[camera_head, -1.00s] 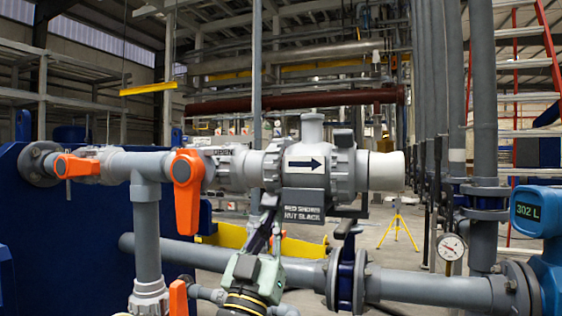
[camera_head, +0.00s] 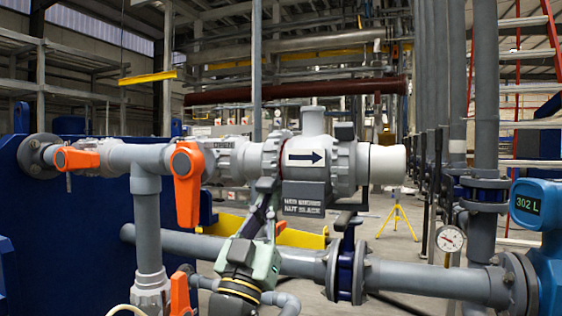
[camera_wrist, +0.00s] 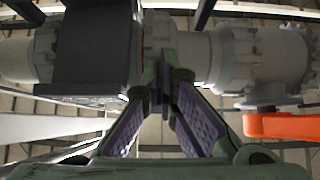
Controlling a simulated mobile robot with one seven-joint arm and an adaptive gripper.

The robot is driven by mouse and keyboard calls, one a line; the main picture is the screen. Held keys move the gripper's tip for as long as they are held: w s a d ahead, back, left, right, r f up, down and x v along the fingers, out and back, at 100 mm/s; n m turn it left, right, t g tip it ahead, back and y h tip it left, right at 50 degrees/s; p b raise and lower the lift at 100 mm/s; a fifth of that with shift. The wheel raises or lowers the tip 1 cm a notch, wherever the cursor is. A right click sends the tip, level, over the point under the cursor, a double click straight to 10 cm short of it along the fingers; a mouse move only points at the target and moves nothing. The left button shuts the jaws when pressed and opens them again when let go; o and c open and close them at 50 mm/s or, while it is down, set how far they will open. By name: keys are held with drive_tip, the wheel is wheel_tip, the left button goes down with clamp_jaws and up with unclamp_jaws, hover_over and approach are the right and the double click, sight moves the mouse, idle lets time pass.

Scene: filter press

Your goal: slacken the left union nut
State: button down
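The left union nut (camera_head: 271,154) is a grey ribbed ring at the left end of the grey check valve body (camera_head: 312,152), which carries a right-pointing arrow. A thin dark-red line shows at the nut's edge beside the body. My gripper (camera_head: 266,186) reaches up from below, tilted, with its tips at the nut's underside. A dark tag (camera_head: 303,197) about red and a slack nut hangs under the valve.
An orange valve handle (camera_head: 187,185) hangs left of the nut; it also shows in the wrist view (camera_wrist: 282,126). Another orange handle (camera_head: 77,158) is farther left. A lower grey pipe (camera_head: 430,285) runs behind my gripper. A meter (camera_head: 529,204) reads 302 L.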

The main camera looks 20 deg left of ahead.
sight(261, 189)
drive_tip(key=shift+s+a+r+p, duration=0.15)
drive_tip(key=shift+s+r+p, duration=0.15)
drive_tip(key=shift+s+r, duration=0.4)
drive_tip(key=shift+s+a+r+p, duration=0.1)
drive_tip(key=shift+s+r+p, duration=0.2)
drive_tip(key=shift+s+r, duration=0.35)
drive_tip(key=shift+s+a+r+p, duration=0.1)
drive_tip(key=shift+s+r+p, duration=0.1)
drive_tip(key=shift+r+p, duration=0.3)
drive_tip(key=shift+s+a+r+p, duration=0.1)
drive_tip(key=shift+s+r+p, duration=0.15)
drive_tip(key=shift+r, duration=0.45)
drive_tip(key=shift+w+r, duration=0.1)
drive_tip(key=shift+r, duration=0.05)
drive_tip(key=shift+w+a+r+p, duration=0.1)
drive_tip(key=shift+w+r+p, duration=0.05)
drive_tip(key=shift+r+p, duration=0.7)
drive_tip(key=shift+w+r+p, duration=0.1)
drive_tip(key=shift+r+p, duration=0.45)
drive_tip(key=shift+r, duration=0.5)
drive_tip(key=shift+w+r, duration=0.2)
drive_tip(key=shift+w, duration=0.15)
drive_tip(key=shift+r+p, duration=0.15)
drive_tip(key=shift+p, duration=0.15)
